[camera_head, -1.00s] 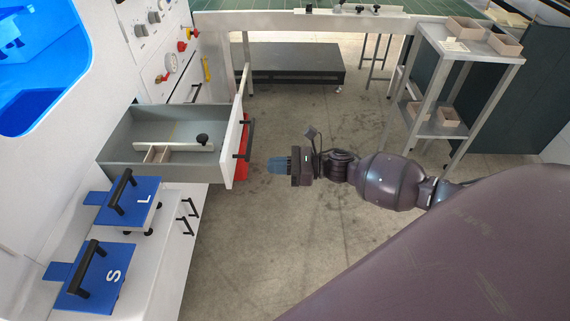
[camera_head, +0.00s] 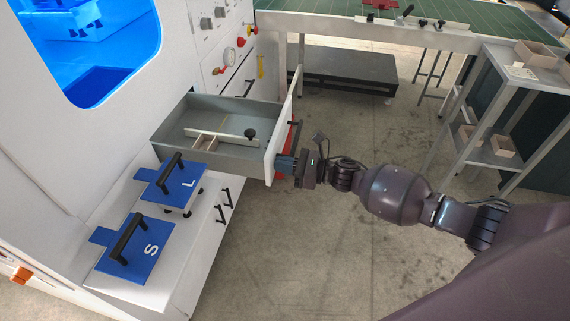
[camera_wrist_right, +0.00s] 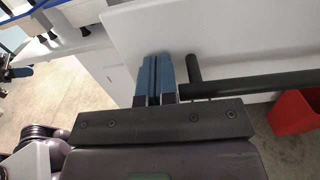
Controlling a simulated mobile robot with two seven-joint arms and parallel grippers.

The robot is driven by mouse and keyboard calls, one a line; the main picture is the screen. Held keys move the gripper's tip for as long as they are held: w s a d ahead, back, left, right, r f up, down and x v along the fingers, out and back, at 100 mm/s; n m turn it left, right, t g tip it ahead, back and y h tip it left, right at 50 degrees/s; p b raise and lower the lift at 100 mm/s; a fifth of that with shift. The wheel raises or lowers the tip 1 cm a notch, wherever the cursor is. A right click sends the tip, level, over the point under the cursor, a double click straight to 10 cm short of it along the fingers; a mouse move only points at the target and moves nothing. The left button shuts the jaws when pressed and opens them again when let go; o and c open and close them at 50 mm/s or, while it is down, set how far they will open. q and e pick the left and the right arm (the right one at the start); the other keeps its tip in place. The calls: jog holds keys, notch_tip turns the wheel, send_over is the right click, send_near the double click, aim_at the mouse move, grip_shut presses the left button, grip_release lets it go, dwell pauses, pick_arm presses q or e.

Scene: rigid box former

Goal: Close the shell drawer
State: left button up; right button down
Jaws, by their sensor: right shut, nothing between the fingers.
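The shell drawer (camera_head: 222,112) is a grey open-topped drawer with a white front panel (camera_head: 282,138), pulled well out of the white machine. Inside it lie a white bar with a black knob (camera_head: 249,133) and a small wooden box (camera_head: 205,141). My right gripper (camera_head: 286,164) is shut and empty, its blue fingertips at the outer face of the front panel. In the right wrist view the shut blue fingers (camera_wrist_right: 154,82) point at the white panel, beside the black bar handle (camera_wrist_right: 250,83). Whether they touch the panel I cannot tell. My left gripper is not in view.
Blue plates marked L (camera_head: 173,184) and S (camera_head: 135,246) with black handles sit on a white ledge left of the drawer. A red bin (camera_wrist_right: 294,112) stands near the panel. A grey shelf (camera_head: 490,112) stands at right; the floor between is clear.

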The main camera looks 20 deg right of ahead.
jog(key=shift+a, duration=0.1)
jog(key=b+x, duration=0.3)
jog(key=x, duration=0.7)
jog(key=b+x, duration=0.3)
jog(key=x, duration=0.7)
jog(key=b+x, duration=0.3)
jog(key=x, duration=0.7)
jog(key=shift+w+f+b, duration=0.2)
jog(key=shift+f+b, duration=0.1)
jog(key=shift+b, duration=0.05)
jog(key=shift+w+a+r, duration=0.2)
jog(key=shift+a, duration=0.1)
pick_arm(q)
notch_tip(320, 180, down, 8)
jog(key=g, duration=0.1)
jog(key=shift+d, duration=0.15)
pick_arm(e)
jog(key=shift+r, duration=0.2)
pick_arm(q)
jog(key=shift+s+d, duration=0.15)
pick_arm(e)
jog(key=shift+r, duration=0.2)
